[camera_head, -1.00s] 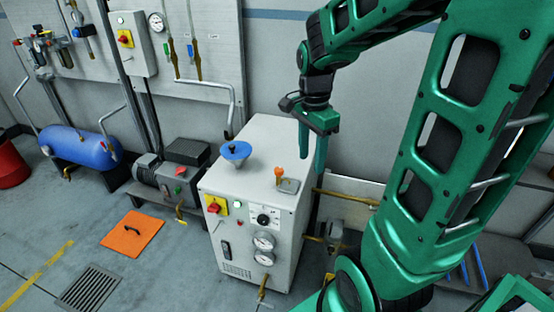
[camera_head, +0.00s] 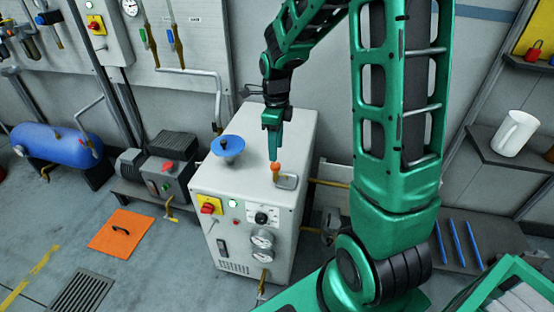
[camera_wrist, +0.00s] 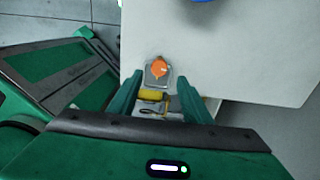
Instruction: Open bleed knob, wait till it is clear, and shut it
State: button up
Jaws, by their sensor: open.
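An orange knob (camera_head: 276,167) stands on top of the white cabinet (camera_head: 232,185), beside a small plate-like fitting (camera_head: 287,182). I take it for the bleed knob, though no label is readable. My gripper (camera_head: 273,150) points down just above the knob in the head view. In the wrist view the knob (camera_wrist: 159,68) shows ahead of the two green fingers, roughly centred between them. The gripper (camera_wrist: 155,85) is open and empty, its fingers apart from the knob. Whether the fitting is clear inside cannot be told.
A blue funnel (camera_head: 228,146) stands on the cabinet top left of the knob. A shelf with a white jug (camera_head: 515,133) is at right.

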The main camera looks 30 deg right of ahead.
aim_at(275, 164)
jog(key=shift+a+f, duration=0.1)
jog(key=shift+f, duration=3.05)
